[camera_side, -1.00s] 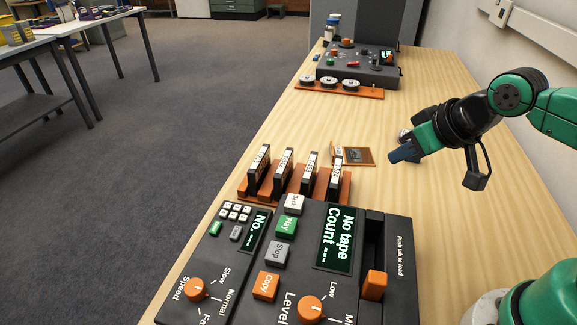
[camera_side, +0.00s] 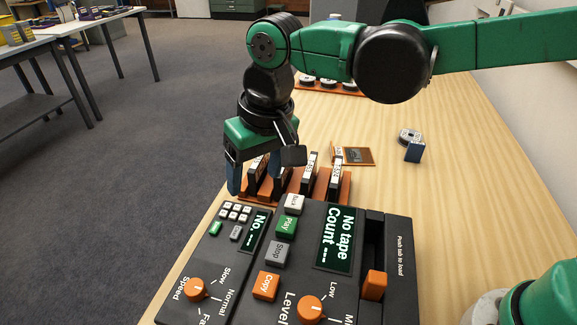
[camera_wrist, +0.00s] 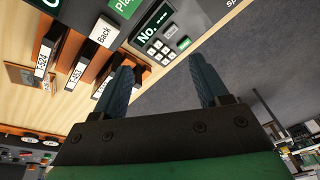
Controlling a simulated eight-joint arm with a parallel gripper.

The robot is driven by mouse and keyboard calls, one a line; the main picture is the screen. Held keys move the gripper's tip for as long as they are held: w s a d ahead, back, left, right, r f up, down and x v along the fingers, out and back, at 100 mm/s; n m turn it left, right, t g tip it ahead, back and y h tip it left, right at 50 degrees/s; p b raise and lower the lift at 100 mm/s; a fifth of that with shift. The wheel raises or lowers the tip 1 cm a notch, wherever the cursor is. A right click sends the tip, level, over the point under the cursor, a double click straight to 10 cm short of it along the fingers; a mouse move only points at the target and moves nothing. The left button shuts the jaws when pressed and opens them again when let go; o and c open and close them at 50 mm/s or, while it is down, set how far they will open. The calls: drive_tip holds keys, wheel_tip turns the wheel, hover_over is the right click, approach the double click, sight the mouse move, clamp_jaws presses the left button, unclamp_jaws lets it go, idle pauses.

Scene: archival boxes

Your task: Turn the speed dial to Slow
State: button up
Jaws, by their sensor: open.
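The speed dial (camera_side: 195,289) is an orange knob at the lower left of the dark control panel (camera_side: 235,290). Slow, Normal and Fast are printed around it. I cannot tell for sure which label its pointer faces. My gripper (camera_side: 254,178) is open and empty, pointing down above the far left corner of the panel, by the upright tapes. The dial is apart from it, towards the camera. In the wrist view my gripper (camera_wrist: 163,82) has its fingers spread, with the keypad (camera_wrist: 160,47) beyond them; the dial is not in that view.
Several upright tapes (camera_side: 310,171) stand in a wooden rack behind the panel, partly hidden by my gripper. An orange level knob (camera_side: 310,309) and coloured buttons (camera_side: 265,286) are right of the dial.

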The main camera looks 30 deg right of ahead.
drive_tip(key=n+g+h, duration=0.1)
drive_tip(key=g, duration=0.1)
hover_over(194, 286)
wheel_tip(194, 286, down, 6)
drive_tip(key=shift+d, duration=0.1)
wheel_tip(194, 286, down, 6)
drive_tip(key=shift+r, duration=0.1)
clamp_jaws()
